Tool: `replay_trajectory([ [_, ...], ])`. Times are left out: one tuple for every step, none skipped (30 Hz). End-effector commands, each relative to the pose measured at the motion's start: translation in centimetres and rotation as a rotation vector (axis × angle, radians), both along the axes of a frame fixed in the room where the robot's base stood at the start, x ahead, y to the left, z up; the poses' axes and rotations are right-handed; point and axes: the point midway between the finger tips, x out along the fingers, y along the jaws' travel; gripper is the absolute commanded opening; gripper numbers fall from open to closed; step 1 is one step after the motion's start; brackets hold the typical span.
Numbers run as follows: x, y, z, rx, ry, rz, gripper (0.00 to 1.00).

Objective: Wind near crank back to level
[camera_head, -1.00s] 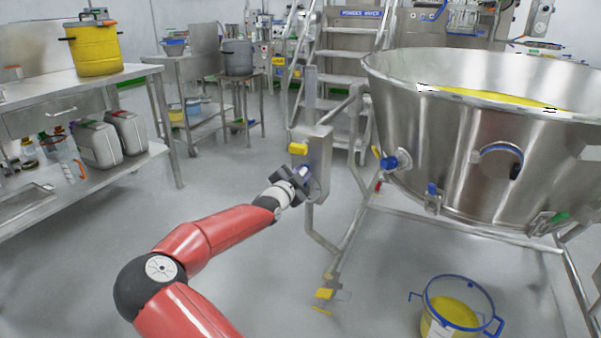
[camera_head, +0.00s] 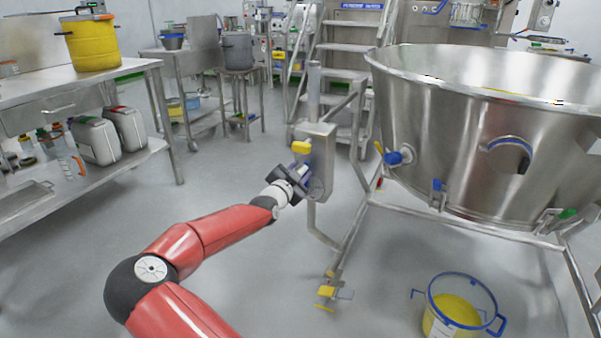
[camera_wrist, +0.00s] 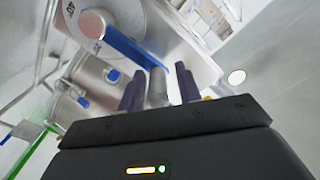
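The near crank's grey box (camera_head: 318,150) stands on a post left of the big steel bowl (camera_head: 440,130). A yellow knob (camera_head: 301,147) sits on the box. My gripper (camera_head: 297,176) is at the box's left front face and partly hides the crank. In the wrist view, the crank's blue arm (camera_wrist: 128,48) runs from a round dial with printed numbers (camera_wrist: 92,28) to a grey handle (camera_wrist: 157,88).
A tub with blue handles and yellow powder (camera_head: 455,312) stands on the floor below the bowl. The frame has a yellow pedal (camera_head: 326,291). A steel bench (camera_head: 120,75) is at the left, and steps (camera_head: 345,55) stand behind. The floor between is clear.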

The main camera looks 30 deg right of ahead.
Motion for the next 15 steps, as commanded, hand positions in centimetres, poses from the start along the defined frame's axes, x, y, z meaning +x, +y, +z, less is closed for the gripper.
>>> replay_trajectory([
  [-0.1, -0.1, 0.0, 0.000, -0.001, -0.002, 0.41],
  [-0.1, -0.1, 0.1, 0.000, -0.001, -0.002, 0.42],
  [-0.1, -0.1, 0.1, 0.000, -0.001, -0.002, 0.42],
  [-0.1, -0.1, 0.1, 0.000, -0.002, -0.003, 0.42],
  [-0.1, -0.1, 0.1, 0.000, -0.002, -0.003, 0.42],
  [-0.1, -0.2, 0.1, 0.000, -0.002, -0.003, 0.42],
  [-0.1, -0.2, 0.1, 0.000, -0.002, -0.003, 0.42],
  [-0.1, -0.2, 0.1, 0.000, -0.002, -0.003, 0.42],
  [-0.2, -0.1, 0.1, 0.000, -0.002, -0.003, 0.42],
  [-0.2, 0.0, 0.1, 0.000, -0.002, -0.003, 0.42],
  [-0.3, 0.1, 0.1, 0.000, -0.002, -0.003, 0.42],
  [-0.5, 0.4, 0.1, 0.001, -0.002, -0.003, 0.42],
  [-0.6, 0.7, 0.1, 0.000, -0.002, -0.002, 0.42],
  [-0.9, 1.0, 0.1, 0.000, -0.002, -0.002, 0.42],
  [-1.2, 1.6, 0.1, 0.001, -0.002, -0.001, 0.42],
])
